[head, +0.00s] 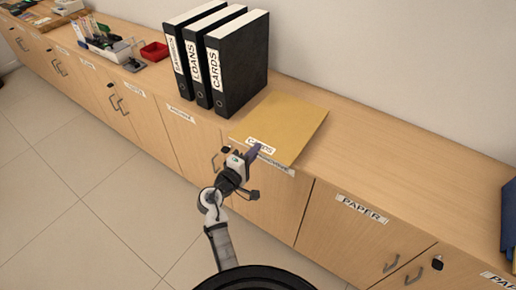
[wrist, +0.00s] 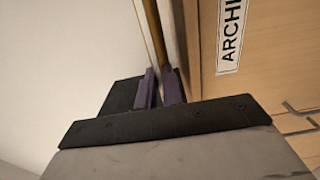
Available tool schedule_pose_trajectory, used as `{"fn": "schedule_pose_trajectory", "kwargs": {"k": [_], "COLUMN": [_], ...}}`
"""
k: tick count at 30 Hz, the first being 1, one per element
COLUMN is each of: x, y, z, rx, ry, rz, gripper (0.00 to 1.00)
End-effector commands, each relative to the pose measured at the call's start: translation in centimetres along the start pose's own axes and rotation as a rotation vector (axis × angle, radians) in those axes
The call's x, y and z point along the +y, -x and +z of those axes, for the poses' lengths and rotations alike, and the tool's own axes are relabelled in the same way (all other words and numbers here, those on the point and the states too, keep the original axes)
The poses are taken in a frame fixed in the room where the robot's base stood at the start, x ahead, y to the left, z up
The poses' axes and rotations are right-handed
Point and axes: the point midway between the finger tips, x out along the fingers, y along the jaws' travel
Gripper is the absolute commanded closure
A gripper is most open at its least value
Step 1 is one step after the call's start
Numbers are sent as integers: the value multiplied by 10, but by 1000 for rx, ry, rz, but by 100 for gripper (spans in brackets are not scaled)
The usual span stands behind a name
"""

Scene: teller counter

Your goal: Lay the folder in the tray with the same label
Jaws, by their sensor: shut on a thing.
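The folder (head: 285,124) is tan-yellow and lies flat at or just above the counter, right of the black binders. Its white label at the near edge seems to read CARDS. My gripper (head: 254,154) is at that near edge, by the label, and is shut on the folder. In the wrist view the purple fingertips of my gripper (wrist: 160,88) pinch the thin tan edge of the folder (wrist: 153,30). I cannot tell whether the folder touches the counter. No tray with a readable matching label shows in either view.
Three black binders, SAVINGS, LOANS and CARDS (head: 240,65), stand upright left of the folder. Farther left are a small red tray (head: 154,51) and a white organiser (head: 117,53). The counter (head: 400,160) is clear to the right, up to a dark blue thing (head: 509,220).

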Motion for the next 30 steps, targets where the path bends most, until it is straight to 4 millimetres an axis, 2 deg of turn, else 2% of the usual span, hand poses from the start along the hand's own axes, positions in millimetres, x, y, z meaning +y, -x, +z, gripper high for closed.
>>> {"fn": "schedule_pose_trajectory", "kwargs": {"k": [21, 25, 30], "x": [39, 43, 43], "y": [102, 115, 119], "z": [0, 0, 0], "rx": [1, 0, -1], "ry": [0, 0, -1], "rz": [1, 1, 2], "gripper": [100, 100, 100]}}
